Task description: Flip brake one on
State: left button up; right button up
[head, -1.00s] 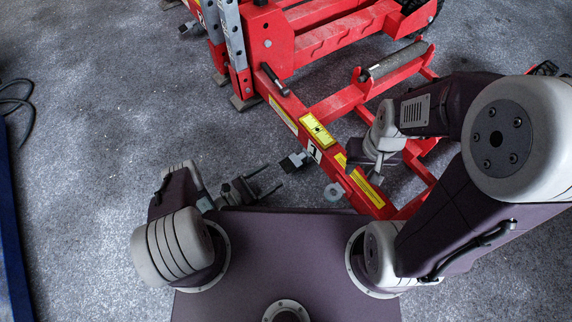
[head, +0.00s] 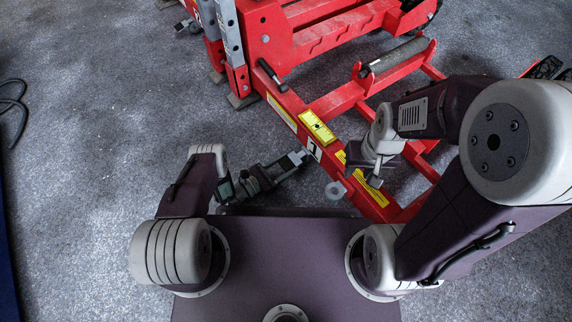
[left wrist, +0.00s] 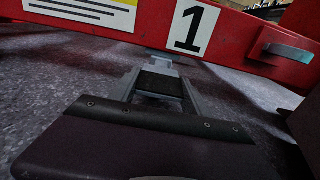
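The brake one lever (left wrist: 160,84), dark with a grey end, sticks out low from the red jack frame, beside the "1" label (left wrist: 190,28). In the head view the label (head: 314,150) is on the frame, and my left gripper largely covers the lever. My left gripper (left wrist: 160,74) is open, with its two grey fingers on either side of the lever. In the head view my left gripper (head: 297,160) reaches the frame's near side. I cannot tell whether the fingers touch the lever. My right gripper (head: 364,170) hangs over the frame's yellow label; its opening is unclear.
The red trolley jack (head: 330,35) fills the upper middle and right.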

pick_arm(q)
grip_shut()
jog(key=shift+f+h, duration=0.3)
jog(key=shift+f, duration=0.05)
jog(key=o, duration=1.5)
grip_release()
jog(key=shift+c, duration=0.2)
